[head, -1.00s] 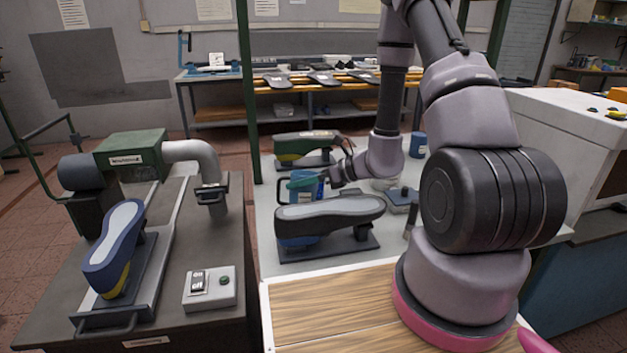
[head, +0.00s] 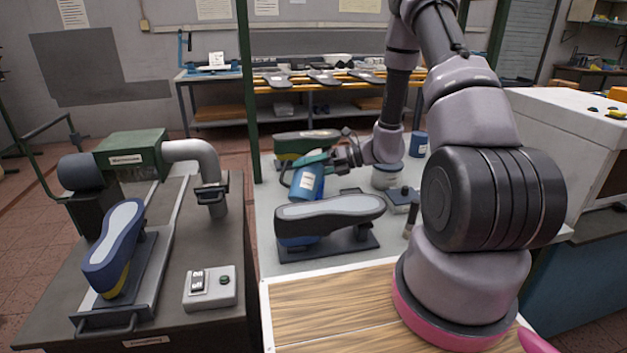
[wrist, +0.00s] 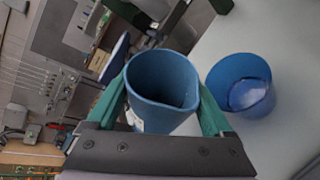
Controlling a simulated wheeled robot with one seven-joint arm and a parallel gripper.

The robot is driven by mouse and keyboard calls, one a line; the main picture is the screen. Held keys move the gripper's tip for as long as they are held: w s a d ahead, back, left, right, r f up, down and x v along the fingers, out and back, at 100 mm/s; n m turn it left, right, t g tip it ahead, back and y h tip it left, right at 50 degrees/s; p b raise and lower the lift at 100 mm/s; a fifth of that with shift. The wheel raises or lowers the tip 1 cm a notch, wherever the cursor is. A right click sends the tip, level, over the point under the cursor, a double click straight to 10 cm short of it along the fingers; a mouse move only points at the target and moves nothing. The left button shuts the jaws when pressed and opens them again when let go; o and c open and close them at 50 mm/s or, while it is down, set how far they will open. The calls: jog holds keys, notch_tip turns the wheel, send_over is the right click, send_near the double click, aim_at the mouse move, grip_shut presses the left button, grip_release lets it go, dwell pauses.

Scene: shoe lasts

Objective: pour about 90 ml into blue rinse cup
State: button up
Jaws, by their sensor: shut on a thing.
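My gripper (head: 318,160) has its green fingers shut on a blue jug (head: 307,183) with a white label and a dark handle, held above the grey table and tilted in the head view. In the wrist view the jug (wrist: 162,88) sits between both green fingers (wrist: 163,105); its inside is dark and I cannot tell its liquid level. A blue cup (wrist: 225,75) with pale bluish liquid in it stands on the table to the right of the jug, apart from it. I cannot pick out that cup for sure in the head view.
A dark shoe last on a stand (head: 330,212) is in front of the jug, with a green one (head: 305,140) behind.

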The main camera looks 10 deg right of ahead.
jog(key=shift+w+r+m+g+y, duration=0.1)
jog(key=shift+r+m+g+y, duration=0.25)
jog(key=shift+m, duration=0.45)
jog(key=shift+w+d+r+m+y, duration=0.2)
jog(key=shift+m+y, duration=0.15)
jog(key=shift+m, duration=0.25)
jog(key=shift+w+d+f+m, duration=0.1)
jog(key=shift+w+f+m, duration=0.2)
jog(key=shift+m, duration=0.1)
jog(key=shift+s+a+g, duration=0.15)
jog(key=shift+a+g, duration=0.05)
jog(key=shift+g, duration=0.05)
jog(key=shift+d+f+m+y, duration=0.1)
jog(key=shift+f+m+y, duration=0.1)
jog(key=shift+m+y, duration=0.1)
dwell(0.4)
jog(key=shift+w+r+m+y, duration=0.1)
jog(key=shift+w+m+y, duration=0.2)
jog(key=shift+m, duration=0.1)
dwell(0.6)
